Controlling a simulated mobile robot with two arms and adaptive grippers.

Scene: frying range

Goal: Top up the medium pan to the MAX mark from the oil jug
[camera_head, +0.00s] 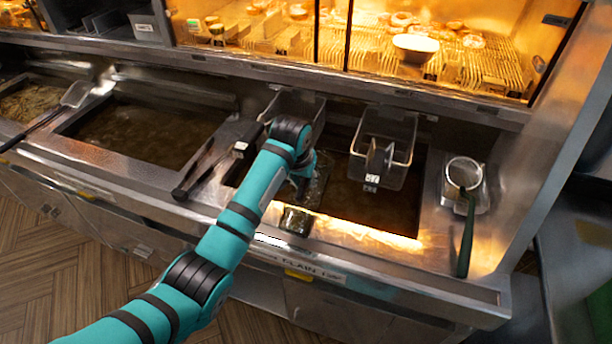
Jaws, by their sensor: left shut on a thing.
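My left arm reaches in from the lower left over the front of the right-hand oil pan (398,206). My left gripper (302,190) is at the pan's front left and is shut on what looks like the clear oil jug (296,221). The jug is partly hidden by the gripper, and its lower part, with greenish-brown liquid, shows near the front rim. I cannot tell whether oil is flowing. The middle pan (150,132) and left pan (28,100) also hold dark oil. I cannot read a MAX mark. My right gripper is out of view.
Wire baskets hang at the back of the right-hand pan, one in clear view (385,140). A round strainer (464,175) with a dark handle lies on the right ledge. A dark-handled tool (192,172) lies between pans. A lit food cabinet (440,45) stands behind.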

